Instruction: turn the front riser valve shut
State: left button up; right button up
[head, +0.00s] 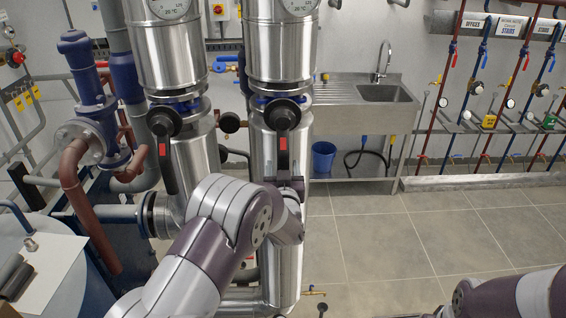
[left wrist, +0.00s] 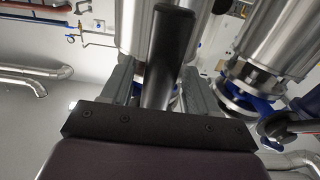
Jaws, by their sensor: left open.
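Two steel risers stand side by side, each with a valve. The right-hand riser (head: 279,45) looks the nearer one. Its valve (head: 284,114) has a black lever (head: 283,148) with a red mark, hanging down along the pipe. The left riser's valve (head: 164,123) has a similar lever (head: 167,170), also pointing down. My left gripper (head: 291,186) is at the lower end of the right-hand lever, partly hidden by my wrist. In the left wrist view its open jaws (left wrist: 154,82) stand on both sides of a black lever (left wrist: 168,45), with gaps visible. My right gripper is out of view.
A blue pump (head: 92,85) and brown pipes (head: 85,205) stand at the left. A steel sink (head: 385,93) and blue bucket (head: 323,156) are behind at the right. The tiled floor (head: 400,235) at the right is clear.

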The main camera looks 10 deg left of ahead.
pick_arm(q)
jog(key=shift+r, duration=0.1)
jog(key=shift+w+f, duration=0.2)
jog(key=shift+w, duration=0.1)
jog(key=shift+c, duration=0.6)
grip_shut()
jog(key=shift+d+b, duration=0.1)
jog(key=shift+b, duration=0.25)
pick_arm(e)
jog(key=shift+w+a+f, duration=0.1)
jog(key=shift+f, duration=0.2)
pick_arm(q)
jog(key=shift+w+n, duration=0.1)
jog(key=shift+n, duration=0.2)
